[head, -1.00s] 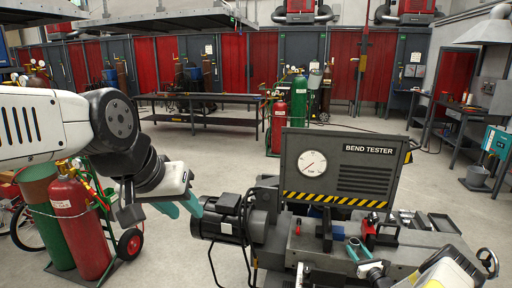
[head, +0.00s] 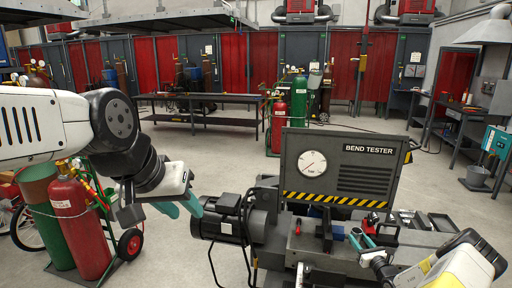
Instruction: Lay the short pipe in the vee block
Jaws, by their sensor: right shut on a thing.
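My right gripper (head: 358,240) reaches in from the lower right over the grey bench of the bend tester. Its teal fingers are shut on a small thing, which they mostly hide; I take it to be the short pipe. A small blue and dark block (head: 326,232) stands on the bench just left of these fingers; it may be the vee block, but its groove cannot be made out. My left gripper (head: 182,207) is open and empty, fingers pointing down, left of the motor and away from the bench parts.
The bend tester's upright panel (head: 342,165) with its dial stands behind the bench. A red piece (head: 370,226) and a black block (head: 387,236) are close to the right fingers. A grey motor (head: 222,222) sticks out left. Trays (head: 425,219) lie right.

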